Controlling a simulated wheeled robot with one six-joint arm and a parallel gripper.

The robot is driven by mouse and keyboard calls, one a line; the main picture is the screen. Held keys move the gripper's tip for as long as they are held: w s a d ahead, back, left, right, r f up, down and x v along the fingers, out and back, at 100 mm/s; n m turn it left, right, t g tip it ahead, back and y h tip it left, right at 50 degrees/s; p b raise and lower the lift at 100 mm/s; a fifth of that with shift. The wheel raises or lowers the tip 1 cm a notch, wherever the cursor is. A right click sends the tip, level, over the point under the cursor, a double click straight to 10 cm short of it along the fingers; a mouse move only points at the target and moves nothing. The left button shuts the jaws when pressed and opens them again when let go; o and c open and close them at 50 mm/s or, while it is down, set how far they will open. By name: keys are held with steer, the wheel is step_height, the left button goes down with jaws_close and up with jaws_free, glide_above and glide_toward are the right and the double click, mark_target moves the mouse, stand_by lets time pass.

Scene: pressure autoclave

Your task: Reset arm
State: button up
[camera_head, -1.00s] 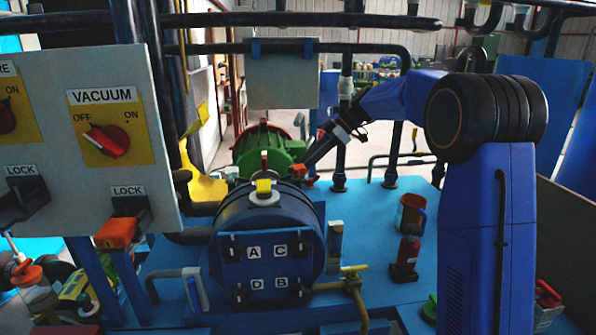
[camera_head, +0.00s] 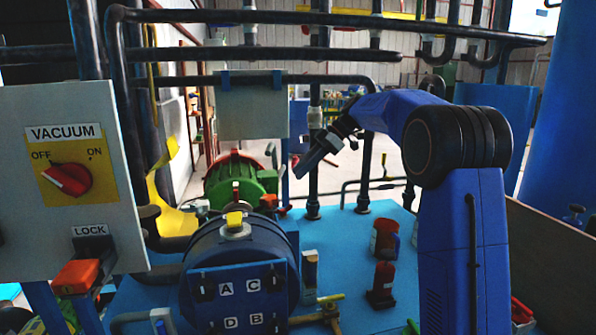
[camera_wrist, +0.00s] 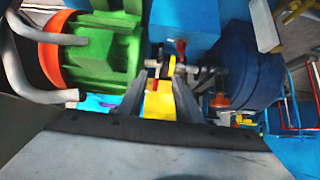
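My gripper (camera_head: 300,170) hangs from my raised blue arm, pointing down and left, to the right of the green motor (camera_head: 238,180) in the head view. In the wrist view my gripper (camera_wrist: 160,82) has its two fingers apart, with nothing held between them. A yellow part (camera_wrist: 158,105) shows in the gap, beyond the fingers. The blue pressure vessel (camera_head: 240,262), its front marked A, B, C and D, stands below and left of my gripper.
The control panel (camera_head: 62,180) with a red VACUUM knob (camera_head: 68,181) stands at left. Dark pipes (camera_head: 230,54) cross above. A red bottle-like item (camera_head: 382,285) and a red mug-like item (camera_head: 384,240) stand on the blue deck (camera_head: 345,262). A dark side wall (camera_head: 550,260) is at right.

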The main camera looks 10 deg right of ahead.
steer(key=s+d+f+m+t+h, duration=0.1)
steer(key=s+m+h, duration=0.15)
steer(key=s, duration=0.65)
steer(key=s+f+m+h, duration=0.1)
steer(key=s+m, duration=0.3)
steer(key=s, duration=0.5)
steer(key=s+d+f+m+t+h, duration=0.1)
steer(key=s+f+m+h, duration=0.15)
steer(key=s, duration=0.55)
steer(key=s+d+f+m+t+h, duration=0.1)
steer(key=s+d+f+m, duration=0.1)
steer(key=s, duration=0.5)
steer(key=s+d+f+m+t+h, duration=0.1)
steer(key=s+d+f+m, duration=0.1)
steer(key=s+f+m, duration=0.2)
steer(key=s+d+f+m+h, duration=0.1)
steer(key=s+d+f+m, duration=0.1)
steer(key=s+f, duration=0.5)
steer(key=s+m, duration=0.1)
steer(key=s, duration=0.3)
steer(key=shift+s+f+t, duration=0.25)
steer(key=shift+t, duration=0.15)
